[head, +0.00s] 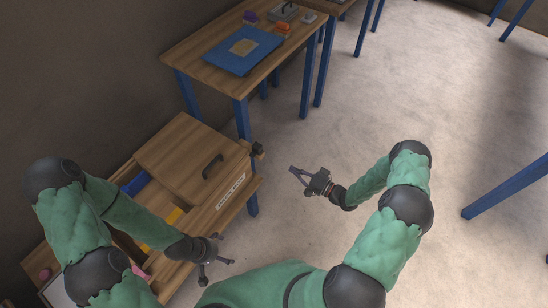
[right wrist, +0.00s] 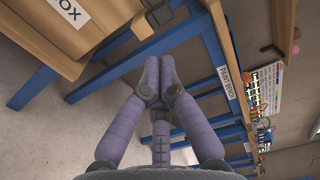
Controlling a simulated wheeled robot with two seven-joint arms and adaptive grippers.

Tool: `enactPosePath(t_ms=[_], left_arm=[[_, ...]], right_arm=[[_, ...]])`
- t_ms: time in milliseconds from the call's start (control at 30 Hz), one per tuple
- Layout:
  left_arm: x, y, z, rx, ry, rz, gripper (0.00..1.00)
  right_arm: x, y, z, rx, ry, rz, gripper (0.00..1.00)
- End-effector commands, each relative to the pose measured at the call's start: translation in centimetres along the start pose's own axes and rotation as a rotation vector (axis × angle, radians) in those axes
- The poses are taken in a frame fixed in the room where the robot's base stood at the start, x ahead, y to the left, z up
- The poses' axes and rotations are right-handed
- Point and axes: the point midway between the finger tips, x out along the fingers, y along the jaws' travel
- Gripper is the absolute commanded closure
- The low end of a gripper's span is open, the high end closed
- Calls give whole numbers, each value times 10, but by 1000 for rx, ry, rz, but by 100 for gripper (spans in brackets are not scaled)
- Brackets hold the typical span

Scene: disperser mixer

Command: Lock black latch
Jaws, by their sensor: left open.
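The black latch (head: 258,150) is a small dark part at the far right corner of the wooden box (head: 232,192). A dark part at the box corner also shows in the right wrist view (right wrist: 158,13); the latch's exact position is too small to tell. My right gripper (head: 291,169) is to the right of the box and apart from the latch, over the floor. Its fingertips meet in the right wrist view (right wrist: 158,60), with nothing between them. My left gripper (head: 223,250) is open and empty at the box's near right edge.
The box has a wooden lid (head: 180,150) with a black handle (head: 212,166); blue and yellow things show inside. A wooden table with blue legs (head: 205,72) stands behind, holding a blue mat (head: 225,60).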

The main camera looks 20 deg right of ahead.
Motion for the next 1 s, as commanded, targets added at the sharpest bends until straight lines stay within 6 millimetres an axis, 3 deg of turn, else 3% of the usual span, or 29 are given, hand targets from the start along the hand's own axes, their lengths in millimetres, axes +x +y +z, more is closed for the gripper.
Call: enactPosePath(t_ms=[167, 700, 1000], left_arm=[[4, -1, 0, 0, 0, 0, 8], [22, -8, -1, 0, 1, 0, 8], [26, -9, -1, 0, 1, 0, 8]], right_arm=[[21, 1, 1, -2, -4, 0, 100], [116, 1, 1, -2, -3, 0, 100], [137, 1, 0, -1, 1, 2, 100]])
